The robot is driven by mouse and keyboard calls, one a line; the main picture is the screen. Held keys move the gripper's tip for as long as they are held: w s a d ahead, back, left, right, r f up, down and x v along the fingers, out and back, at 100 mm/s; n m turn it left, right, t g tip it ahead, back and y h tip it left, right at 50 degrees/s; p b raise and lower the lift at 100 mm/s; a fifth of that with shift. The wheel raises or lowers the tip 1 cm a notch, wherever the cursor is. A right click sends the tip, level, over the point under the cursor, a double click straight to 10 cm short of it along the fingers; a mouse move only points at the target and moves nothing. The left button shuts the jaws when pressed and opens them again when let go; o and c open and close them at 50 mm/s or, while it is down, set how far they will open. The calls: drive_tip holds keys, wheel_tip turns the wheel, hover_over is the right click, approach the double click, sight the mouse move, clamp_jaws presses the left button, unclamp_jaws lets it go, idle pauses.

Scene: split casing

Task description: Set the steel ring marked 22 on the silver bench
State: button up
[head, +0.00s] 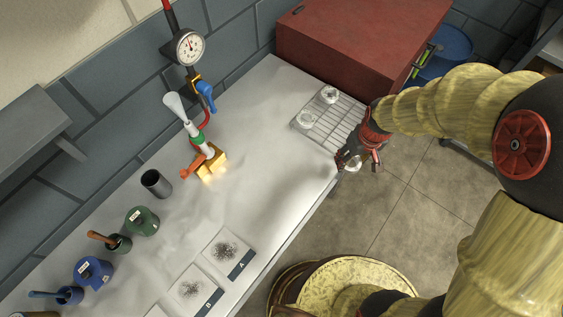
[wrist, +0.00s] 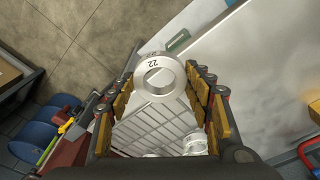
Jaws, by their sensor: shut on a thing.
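A steel ring (wrist: 160,98) with 22 on its face sits between the fingers of my gripper (wrist: 163,82) in the wrist view. My gripper is shut on it and the ring's open middle faces the camera. In the head view my gripper (head: 352,160) is at the right edge of the silver bench (head: 255,150), beside the wire rack (head: 345,117). The ring is small there and mostly hidden by the fingers. I cannot tell its height above the bench.
A red cabinet (head: 350,40) stands behind. A dial gauge (head: 188,47), pots and lettered plates occupy the bench's left and front. The bench middle is clear.

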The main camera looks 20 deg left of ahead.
drive_tip(key=s+a+r+n+p, duration=0.3)
drive_tip(key=s+a+r+n, duration=0.25)
drive_tip(key=s, duration=0.35)
drive_tip(key=b, duration=0.2)
hover_over(295, 165)
drive_tip(key=shift+m+y, duration=0.3)
drive_tip(key=shift+m, duration=0.05)
wheel_tip(295, 165, down, 10)
drive_tip(key=shift+s+d+r, duration=0.1)
drive_tip(key=shift+d+r, duration=0.05)
drive_tip(key=shift+f, duration=1.45)
drive_tip(key=shift+f, duration=0.2)
drive_tip(key=o, duration=1.6)
drive_tip(key=shift+c, duration=0.2)
wheel_tip(295, 165, up, 12)
drive_tip(key=d+p, duration=0.1)
drive_tip(key=shift+s, duration=0.45)
